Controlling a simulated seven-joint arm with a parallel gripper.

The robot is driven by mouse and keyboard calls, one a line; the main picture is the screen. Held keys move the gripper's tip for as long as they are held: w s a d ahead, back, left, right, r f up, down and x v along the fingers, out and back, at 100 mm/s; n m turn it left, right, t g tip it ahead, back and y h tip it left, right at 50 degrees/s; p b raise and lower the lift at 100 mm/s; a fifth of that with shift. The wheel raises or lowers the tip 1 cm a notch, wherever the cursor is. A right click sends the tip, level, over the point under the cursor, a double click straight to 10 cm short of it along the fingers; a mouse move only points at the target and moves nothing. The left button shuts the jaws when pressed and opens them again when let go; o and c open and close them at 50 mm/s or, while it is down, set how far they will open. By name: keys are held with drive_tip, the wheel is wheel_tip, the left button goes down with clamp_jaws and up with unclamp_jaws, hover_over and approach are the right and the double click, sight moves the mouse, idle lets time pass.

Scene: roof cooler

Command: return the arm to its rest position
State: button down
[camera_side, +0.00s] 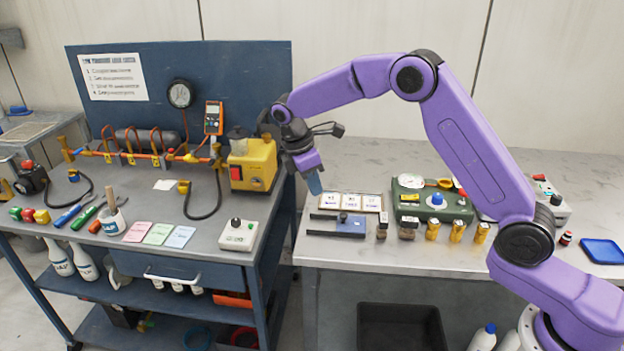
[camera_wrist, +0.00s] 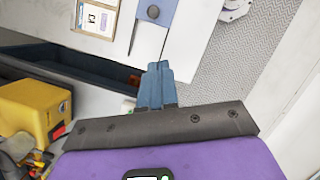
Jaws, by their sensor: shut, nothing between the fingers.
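My gripper (camera_side: 314,184) hangs at the end of my purple arm, pointing down. It is above the gap between the blue workbench and the grey table, just right of the yellow machine (camera_side: 253,163). In the wrist view its blue-grey fingers (camera_wrist: 157,72) are together with nothing between them. The gripper is apart from the things on the table.
The workbench (camera_side: 205,228) has a tall back panel.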

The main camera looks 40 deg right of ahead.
drive_tip(key=s+a+r+t+y, duration=0.1)
drive_tip(key=s+a+r, duration=0.15)
drive_tip(key=s, duration=0.65)
drive_tip(key=s+a+r+y, duration=0.1)
drive_tip(key=s+r, duration=0.3)
drive_tip(key=s, duration=0.5)
drive_tip(key=s+d+f+m, duration=0.1)
drive_tip(key=s+d, duration=0.2)
drive_tip(key=s, duration=0.7)
drive_tip(key=s+d+y, duration=0.1)
drive_tip(key=s+d, duration=0.3)
drive_tip(key=s, duration=0.7)
drive_tip(key=shift+d+f+m+y, duration=0.15)
drive_tip(key=shift+f+m+y, duration=0.15)
drive_tip(key=shift+f+m, duration=0.1)
